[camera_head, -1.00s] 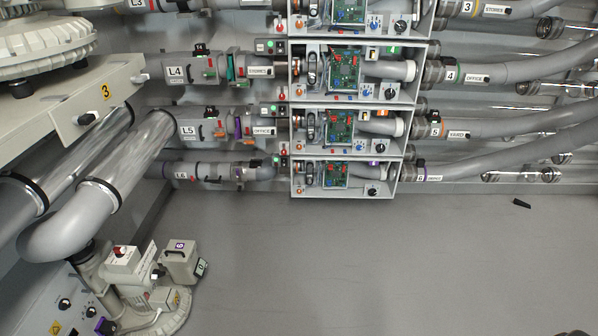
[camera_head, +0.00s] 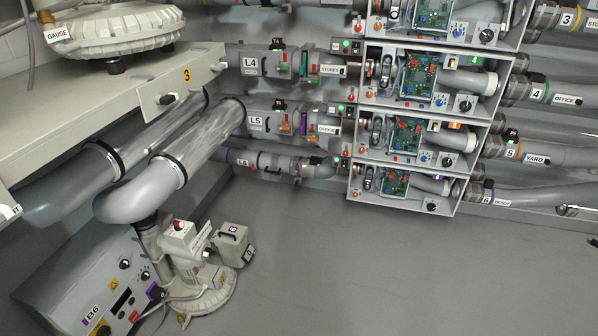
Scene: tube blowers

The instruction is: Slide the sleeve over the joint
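Neither of my grippers is in view. I cannot tell which part is the task's sleeve or joint. Two thick grey pipes run at the left, and the nearer pipe (camera_head: 200,140) has a shiny, clear-looking section. A black collar (camera_head: 170,170) circles it where the section meets a grey elbow (camera_head: 125,203). The farther pipe (camera_head: 75,188) has a similar black collar (camera_head: 107,160). The elbow turns down to a blower unit (camera_head: 195,265) on the floor. Thinner pipes at the right have dark collars, such as the one by label 4 (camera_head: 518,90).
Open boxes with green circuit boards (camera_head: 418,80) are stacked at the centre right. A grey shelf (camera_head: 120,98) carries a round machine (camera_head: 115,37) at the upper left. A control panel (camera_head: 95,285) stands at the lower left. The grey floor (camera_head: 400,270) is clear at the lower middle.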

